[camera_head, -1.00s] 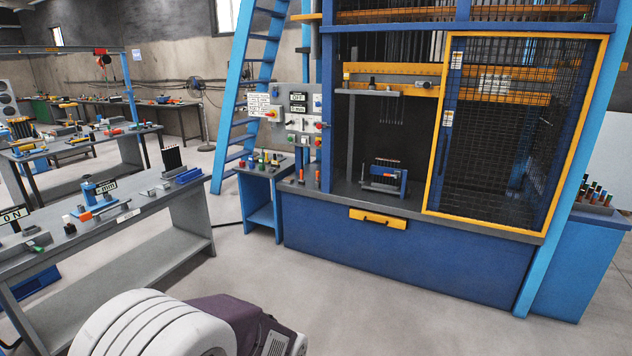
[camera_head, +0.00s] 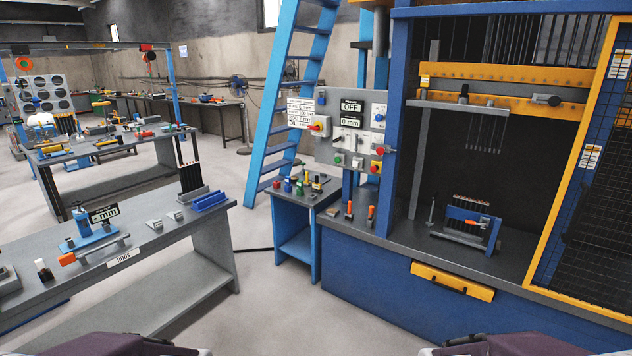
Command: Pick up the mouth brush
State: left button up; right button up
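I cannot pick out the mouth brush with certainty; the small tools here are too small to tell apart. Two orange-handled upright tools (camera_head: 370,216) stand on the left end of the blue machine's ledge. Several small coloured items (camera_head: 300,186) stand on the small blue side table (camera_head: 295,240). Purple parts of my own arms show at the bottom edge, left and right. Neither of my grippers shows.
The blue machine (camera_head: 400,285) with a yellow-handled drawer (camera_head: 452,281) and yellow-framed mesh door (camera_head: 600,170) fills the right. A grey workbench (camera_head: 150,240) stands at left, with a blue ladder (camera_head: 290,90) behind. Clear floor lies between bench and machine.

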aim_at(349, 216)
jog(key=i+z, duration=0.1)
jog(key=i, duration=0.4)
jog(key=i+j+z, duration=0.1)
jog(key=i, duration=0.4)
jog(key=i+j+z, duration=0.15)
jog(key=i, duration=0.35)
jog(key=i+j+z, duration=0.1)
jog(key=i, duration=0.4)
jog(key=i+j+z, duration=0.1)
jog(key=i+j, duration=0.15)
jog(key=i, duration=0.2)
jog(key=i+j+z, duration=0.2)
jog(key=i, duration=0.25)
jog(key=i+j+z, duration=0.15)
jog(key=i, duration=0.3)
jog(key=i+j+z, duration=0.2)
jog(key=i, duration=0.2)
